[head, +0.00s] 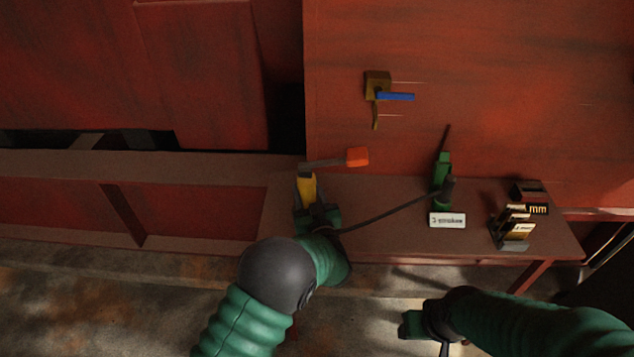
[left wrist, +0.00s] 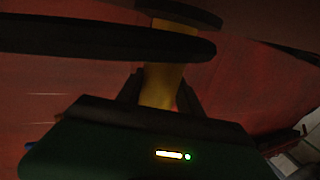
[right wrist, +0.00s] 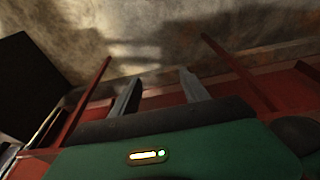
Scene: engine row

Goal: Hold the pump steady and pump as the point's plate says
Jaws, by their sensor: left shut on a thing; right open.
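The pump (head: 307,188) has a yellow body and stands about upright at the left part of the bench. Its dark lever sticks out to the right at the top and ends in an orange grip (head: 357,156). My left gripper (head: 312,208) is shut on the yellow body, which also shows between its fingers in the left wrist view (left wrist: 165,80). A dark hose runs from the pump to a green fitting (head: 442,172) on the bench. A white plate (head: 447,220) stands before the fitting; its small lettering is hard to read. My right gripper (head: 412,325) is open and empty, low in front of the bench.
The bench (head: 380,235) has bare room between pump and plate. A holder with several small cards (head: 514,230) and a dark block marked "mm" (head: 532,197) stand at its right. A brass fitting with a blue lever (head: 396,96) is on the red wall behind.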

